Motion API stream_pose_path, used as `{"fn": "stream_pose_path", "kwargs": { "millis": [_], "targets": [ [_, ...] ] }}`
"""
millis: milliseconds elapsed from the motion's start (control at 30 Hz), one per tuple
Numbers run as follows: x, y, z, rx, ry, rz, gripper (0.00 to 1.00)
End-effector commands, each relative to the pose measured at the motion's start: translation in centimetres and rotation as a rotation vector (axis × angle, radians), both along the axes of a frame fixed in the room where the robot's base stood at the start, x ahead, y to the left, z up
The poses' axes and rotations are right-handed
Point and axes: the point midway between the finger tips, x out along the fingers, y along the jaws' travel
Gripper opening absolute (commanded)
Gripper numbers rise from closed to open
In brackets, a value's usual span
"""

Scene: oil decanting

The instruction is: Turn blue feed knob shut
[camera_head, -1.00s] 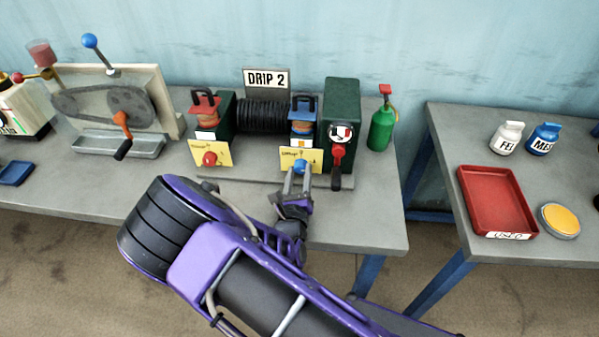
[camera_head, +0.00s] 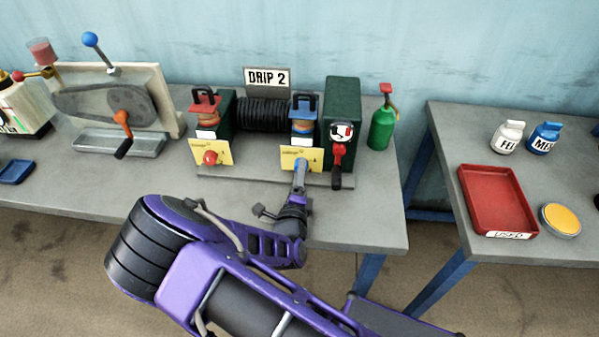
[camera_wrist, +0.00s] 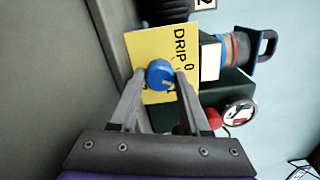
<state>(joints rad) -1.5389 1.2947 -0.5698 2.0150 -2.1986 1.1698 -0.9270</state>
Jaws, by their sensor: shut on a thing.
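The blue feed knob (camera_head: 303,162) sits at the lower part of a yellow card (camera_head: 290,154) on the right-hand unit of the DRIP 2 stand. In the wrist view the round blue knob (camera_wrist: 160,74) lies between the two grey fingertips, in front of the yellow card (camera_wrist: 143,46). My gripper (camera_head: 301,166) is shut on it, with one finger on each side; it also shows in the wrist view (camera_wrist: 159,78). In the head view the fingers overlap and partly hide the knob. I cannot read the knob's turn angle.
A red knob (camera_head: 210,158) is on the left-hand card. A green bottle (camera_head: 381,129) stands farther right. The bench front between the red knob and my gripper is clear.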

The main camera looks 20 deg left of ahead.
Motion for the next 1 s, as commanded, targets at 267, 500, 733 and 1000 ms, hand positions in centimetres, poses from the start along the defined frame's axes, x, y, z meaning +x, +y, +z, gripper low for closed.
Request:
{"fn": "stream_pose_path", "kwargs": {
  "millis": [267,500,733,1000],
  "targets": [
    [-0.05,-0.05,-0.11,-0.222,-0.069,-0.001,0.00],
    [-0.05,-0.05,-0.14,-0.356,-0.111,-0.001,0.00],
    [-0.03,-0.07,-0.13,-0.421,-0.131,-0.002,0.00],
    [-0.01,-0.09,-0.12,-0.440,-0.137,-0.002,0.00]
  ]
}}
